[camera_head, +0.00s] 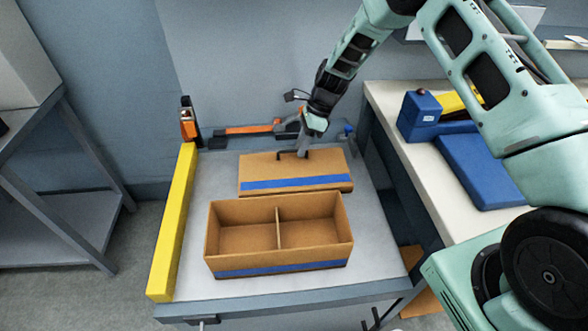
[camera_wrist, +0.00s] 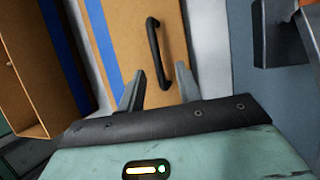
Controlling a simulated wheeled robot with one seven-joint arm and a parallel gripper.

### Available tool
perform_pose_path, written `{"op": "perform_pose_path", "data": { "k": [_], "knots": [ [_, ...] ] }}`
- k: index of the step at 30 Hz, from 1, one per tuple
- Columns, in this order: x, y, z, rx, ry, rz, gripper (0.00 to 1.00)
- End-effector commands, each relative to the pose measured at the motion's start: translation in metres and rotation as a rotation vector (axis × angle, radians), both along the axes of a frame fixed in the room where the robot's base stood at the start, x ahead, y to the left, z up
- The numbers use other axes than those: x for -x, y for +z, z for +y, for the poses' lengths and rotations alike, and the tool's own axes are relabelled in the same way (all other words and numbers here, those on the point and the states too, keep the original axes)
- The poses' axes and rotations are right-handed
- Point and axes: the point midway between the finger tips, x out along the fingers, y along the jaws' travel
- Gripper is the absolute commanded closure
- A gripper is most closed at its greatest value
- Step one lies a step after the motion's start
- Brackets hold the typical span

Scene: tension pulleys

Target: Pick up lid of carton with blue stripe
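The carton lid (camera_head: 270,172) is a flat brown panel with a blue stripe along its front edge and a black bar handle (camera_head: 288,154) on top. It lies on the table behind the open carton (camera_head: 278,267), which has a matching blue stripe and a divider making two compartments. My gripper (camera_head: 304,148) is over the back of the lid, close to the handle. In the wrist view my gripper (camera_wrist: 160,70) is open, and the lid handle (camera_wrist: 154,45) lies ahead, its near end showing between the two fingers. Contact with the handle cannot be told.
A yellow beam (camera_head: 173,225) runs along the left edge of the grey table (camera_head: 375,255). An orange-and-black tool (camera_head: 248,129) lies at the back. A white bench (camera_head: 395,112) with blue objects (camera_head: 475,170) stands on the right.

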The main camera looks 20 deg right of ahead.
Motion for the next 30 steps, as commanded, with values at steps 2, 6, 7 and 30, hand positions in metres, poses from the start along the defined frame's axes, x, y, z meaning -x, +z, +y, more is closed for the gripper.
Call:
{"op": "perform_pose_path", "data": {
  "k": [2, 6, 7, 30],
  "knots": [
    [0.000, -0.001, 0.001, 0.000, 0.000, 0.000, 0.66],
    [0.000, -0.001, 0.000, 0.000, 0.000, 0.000, 0.66],
    [0.000, -0.001, 0.000, 0.000, 0.000, 0.000, 0.74],
    [-0.001, 0.052, 0.000, 0.001, 0.000, -0.005, 1.00]
  ]
}}
